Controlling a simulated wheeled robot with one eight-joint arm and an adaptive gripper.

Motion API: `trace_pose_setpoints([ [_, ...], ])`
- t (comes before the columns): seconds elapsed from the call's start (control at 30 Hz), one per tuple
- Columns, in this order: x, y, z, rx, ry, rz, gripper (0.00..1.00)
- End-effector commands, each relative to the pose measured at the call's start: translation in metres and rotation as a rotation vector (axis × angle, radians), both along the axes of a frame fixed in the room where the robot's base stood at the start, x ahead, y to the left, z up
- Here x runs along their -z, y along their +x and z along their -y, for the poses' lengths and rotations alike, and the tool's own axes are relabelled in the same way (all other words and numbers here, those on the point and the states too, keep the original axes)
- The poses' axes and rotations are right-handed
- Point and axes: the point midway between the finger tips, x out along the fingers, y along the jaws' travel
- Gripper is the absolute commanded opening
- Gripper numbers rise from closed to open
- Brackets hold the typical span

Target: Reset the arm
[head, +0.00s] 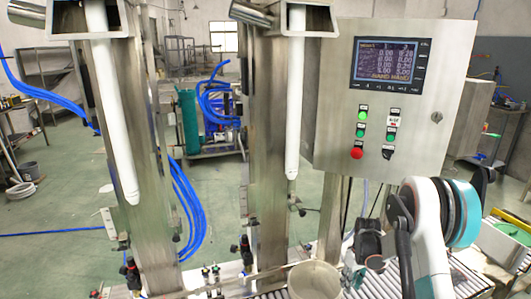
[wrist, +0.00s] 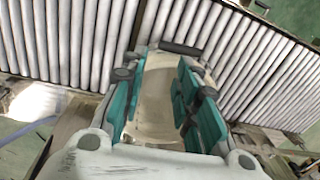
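My arm comes in from the right of the head view and bends down to my gripper (head: 353,272), low in the picture and close to the right side of a pale beige bucket (head: 314,281). In the wrist view the two teal-padded fingers of my gripper (wrist: 160,85) stand apart, with a clear gap between them. A beige surface shows in and beyond the gap, with a dark bar across its far end. It looks like the bucket, but I cannot tell whether the fingers touch it. I see nothing gripped.
The roller conveyor (wrist: 70,40) runs beneath the gripper. Two steel columns with white lances (head: 109,100) (head: 295,95) stand behind the bucket. A control box (head: 400,150) with a lit screen hangs close to my arm. Open green floor (head: 60,205) lies to the left.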

Motion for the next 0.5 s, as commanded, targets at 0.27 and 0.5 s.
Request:
trace_pose_setpoints([
  [0.27,-0.035,-0.001,-0.006,0.018,-0.008,0.025,0.29],
  [0.5,-0.083,-0.006,-0.014,0.045,-0.018,0.063,0.29],
])
